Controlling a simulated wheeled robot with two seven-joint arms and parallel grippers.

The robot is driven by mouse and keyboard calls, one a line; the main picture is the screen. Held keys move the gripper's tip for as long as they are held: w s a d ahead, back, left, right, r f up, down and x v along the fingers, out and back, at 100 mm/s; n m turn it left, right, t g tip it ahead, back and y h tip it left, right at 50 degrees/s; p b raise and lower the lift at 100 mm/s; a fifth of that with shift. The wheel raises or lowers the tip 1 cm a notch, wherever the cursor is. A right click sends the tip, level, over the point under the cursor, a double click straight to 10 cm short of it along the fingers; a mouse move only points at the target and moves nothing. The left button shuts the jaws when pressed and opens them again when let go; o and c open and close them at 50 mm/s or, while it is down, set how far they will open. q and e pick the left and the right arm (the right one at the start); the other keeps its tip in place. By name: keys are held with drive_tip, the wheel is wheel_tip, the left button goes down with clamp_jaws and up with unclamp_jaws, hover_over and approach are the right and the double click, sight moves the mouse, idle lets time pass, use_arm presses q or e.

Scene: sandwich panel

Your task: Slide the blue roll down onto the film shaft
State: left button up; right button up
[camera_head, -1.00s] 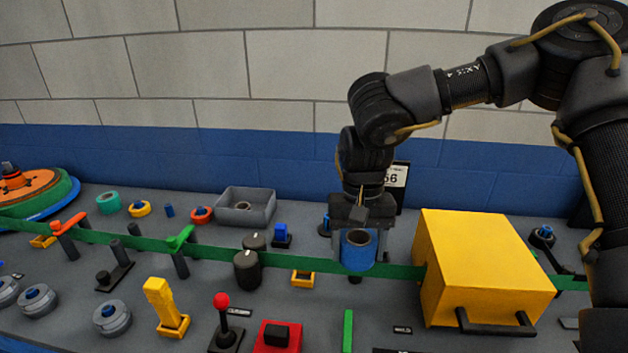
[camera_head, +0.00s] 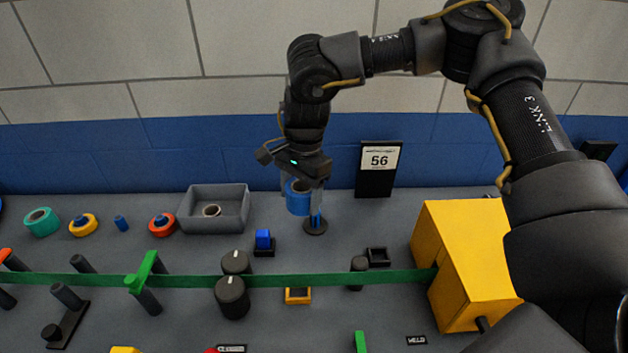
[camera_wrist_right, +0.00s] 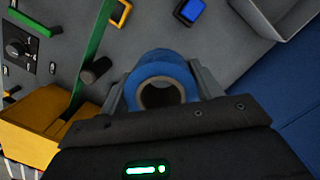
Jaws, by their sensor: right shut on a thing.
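The blue roll (camera_head: 298,204) is a short hollow cylinder with a brown core. My right gripper (camera_head: 302,190) is shut on it from above and holds it upright above the panel. In the right wrist view the roll (camera_wrist_right: 163,60) sits between the two fingers, and its dark core hole faces the camera. The film shaft (camera_head: 316,221), a blue post on a round black base, stands just below and slightly right of the roll in the head view. The roll partly overlaps the post's top; I cannot tell whether they touch. My left gripper is not in view.
A grey bin (camera_head: 214,222) with a small roll in it stands left. A green strip (camera_head: 330,279) crosses in front, past black rollers (camera_head: 232,298), into a yellow box (camera_head: 462,255). A blue switch (camera_head: 263,239) is near the shaft.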

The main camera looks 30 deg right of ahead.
sight(300, 188)
drive_tip(key=w+m+p, duration=0.1)
drive_tip(key=m, duration=0.2)
drive_tip(key=w+d+f+m+t, duration=0.1)
drive_tip(key=m, duration=0.3)
drive_tip(key=w+m+p, duration=0.1)
drive_tip(key=m, duration=0.3)
drive_tip(key=shift+w+d+f+p, duration=0.2)
drive_tip(key=shift+d+p, duration=0.1)
drive_tip(key=d+f+m+p, duration=0.1)
drive_tip(key=m, duration=0.3)
drive_tip(key=w+d+f+m+h, duration=0.1)
drive_tip(key=m, duration=0.3)
drive_tip(key=w+d+f+m+t+p, duration=0.1)
drive_tip(key=d+m, duration=0.1)
drive_tip(key=m, duration=0.2)
drive_tip(key=shift+w+m+p, duration=0.1)
drive_tip(key=shift+m+p, duration=0.25)
drive_tip(key=shift+m, duration=0.05)
drive_tip(key=shift+d+f+m+h, duration=0.35)
drive_tip(key=shift+d+m, duration=0.15)
drive_tip(key=shift+m, duration=0.5)
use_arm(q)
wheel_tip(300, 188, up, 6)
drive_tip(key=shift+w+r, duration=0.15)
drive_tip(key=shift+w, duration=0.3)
use_arm(e)
drive_tip(key=shift+f, duration=0.15)
